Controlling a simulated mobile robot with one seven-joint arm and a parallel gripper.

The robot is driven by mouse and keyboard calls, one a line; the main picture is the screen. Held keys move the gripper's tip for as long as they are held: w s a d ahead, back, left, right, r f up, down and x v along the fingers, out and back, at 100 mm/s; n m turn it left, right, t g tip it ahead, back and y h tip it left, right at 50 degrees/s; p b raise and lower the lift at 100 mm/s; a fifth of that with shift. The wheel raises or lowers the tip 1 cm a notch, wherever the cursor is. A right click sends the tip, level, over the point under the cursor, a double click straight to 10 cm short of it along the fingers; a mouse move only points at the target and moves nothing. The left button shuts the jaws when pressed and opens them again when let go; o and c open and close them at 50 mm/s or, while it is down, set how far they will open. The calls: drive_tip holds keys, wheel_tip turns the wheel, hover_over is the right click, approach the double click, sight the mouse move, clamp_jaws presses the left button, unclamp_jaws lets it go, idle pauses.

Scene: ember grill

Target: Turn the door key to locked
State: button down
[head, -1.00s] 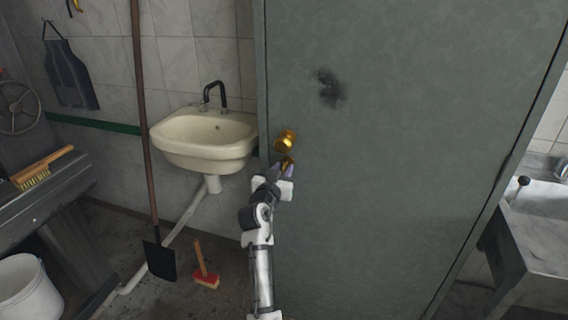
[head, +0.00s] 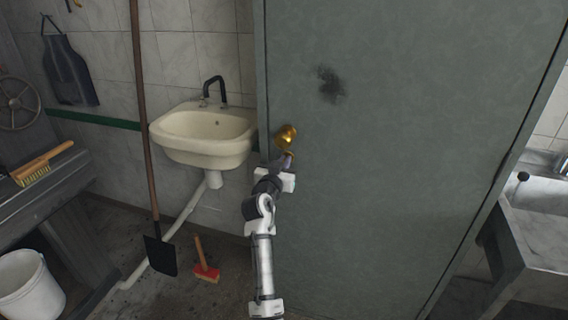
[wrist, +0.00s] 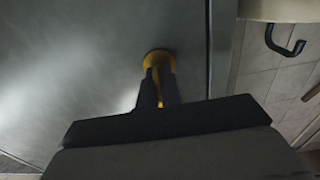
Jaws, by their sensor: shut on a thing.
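The grey-green door (head: 400,150) fills the middle and right of the head view. A round brass knob (head: 286,136) sits near its left edge. Just below the knob is the brass key (head: 290,154), mostly hidden by my gripper (head: 287,161). In the wrist view, my gripper (wrist: 160,88) has its two dark fingers close together on the narrow brass key (wrist: 160,90). A round brass piece (wrist: 158,58) shows behind the fingertips, against the door. The key's exact angle is hard to tell.
A cream washbasin (head: 205,135) hangs on the wall left of the door. A metal sink (head: 545,205) is at the right. The door face around the knob is clear.

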drive_tip(key=shift+f+m+b, duration=0.2)
drive_tip(key=shift+m+b, duration=0.1)
drive_tip(key=shift+b, duration=0.3)
drive_tip(key=shift+f+m+b, duration=0.15)
drive_tip(key=shift+m+b, duration=0.35)
drive_tip(key=shift+b, duration=0.75)
drive_tip(key=m+b, duration=0.1)
drive_tip(key=b, duration=0.2)
drive_tip(key=shift+f+m, duration=0.1)
drive_tip(key=shift+m, duration=0.3)
drive_tip(key=m+b, duration=0.5)
drive_tip(key=b, duration=0.3)
drive_tip(key=shift+d+r+m+b, duration=0.1)
drive_tip(key=shift+m+b, duration=1.8)
drive_tip(key=shift+m, duration=0.45)
drive_tip(key=shift+d+r+m+b, duration=0.1)
drive_tip(key=shift+m+b, duration=1.75)
drive_tip(key=shift+m, duration=0.5)
drive_tip(key=shift+r, duration=0.1)
